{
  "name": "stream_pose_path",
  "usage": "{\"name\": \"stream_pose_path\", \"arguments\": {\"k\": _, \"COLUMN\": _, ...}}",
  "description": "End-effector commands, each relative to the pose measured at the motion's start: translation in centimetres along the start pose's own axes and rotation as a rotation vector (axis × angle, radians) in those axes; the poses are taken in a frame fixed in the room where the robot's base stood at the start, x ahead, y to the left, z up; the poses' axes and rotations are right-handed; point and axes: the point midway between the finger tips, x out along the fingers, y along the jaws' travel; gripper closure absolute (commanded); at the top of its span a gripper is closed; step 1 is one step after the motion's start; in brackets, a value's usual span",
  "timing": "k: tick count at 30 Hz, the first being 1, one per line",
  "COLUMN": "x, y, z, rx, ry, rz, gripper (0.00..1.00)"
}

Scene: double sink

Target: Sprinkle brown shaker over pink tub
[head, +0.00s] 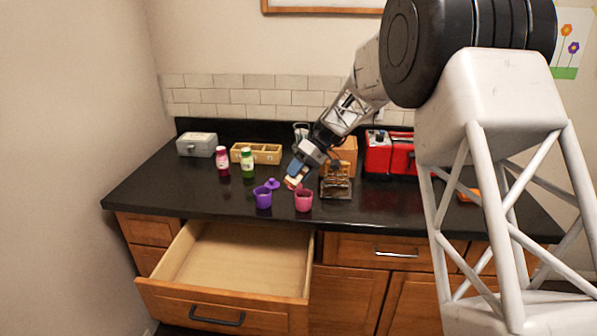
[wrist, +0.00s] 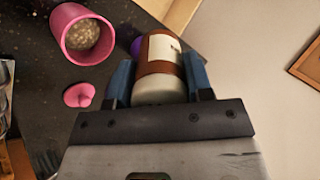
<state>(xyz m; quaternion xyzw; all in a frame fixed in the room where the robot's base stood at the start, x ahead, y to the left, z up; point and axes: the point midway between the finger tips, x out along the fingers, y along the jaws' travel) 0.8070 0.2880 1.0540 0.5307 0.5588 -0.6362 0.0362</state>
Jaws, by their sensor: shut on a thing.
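My gripper (head: 296,176) is shut on the brown shaker (wrist: 162,62), with one blue finger on each side of it. The shaker has a brown body, a pale label and a whitish end towards my palm. In the head view the shaker is small and tilted, just above and left of the pink tub (head: 303,203). The pink tub stands uncovered on the counter. In the wrist view the pink tub (wrist: 70,45) is at the upper left, apart from the shaker, with pale grainy contents inside. I cannot tell whether anything falls from the shaker.
A purple tub (head: 262,198) stands left of the pink tub. A pink lid (wrist: 79,95) and a purple lid (head: 272,184) lie nearby. Red and green bottles (head: 248,165), a wooden box (head: 262,152) and a wire rack (head: 336,187) surround them. An open drawer (head: 225,263) juts out below.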

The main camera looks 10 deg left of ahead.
Motion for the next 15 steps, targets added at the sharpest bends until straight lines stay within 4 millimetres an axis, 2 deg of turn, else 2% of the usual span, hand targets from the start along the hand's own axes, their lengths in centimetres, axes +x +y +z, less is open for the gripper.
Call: {"name": "stream_pose_path", "arguments": {"k": 15, "x": 2.4, "y": 1.5, "z": 0.4, "rx": 0.002, "ry": 0.109, "rz": -0.389, "gripper": 0.78}}
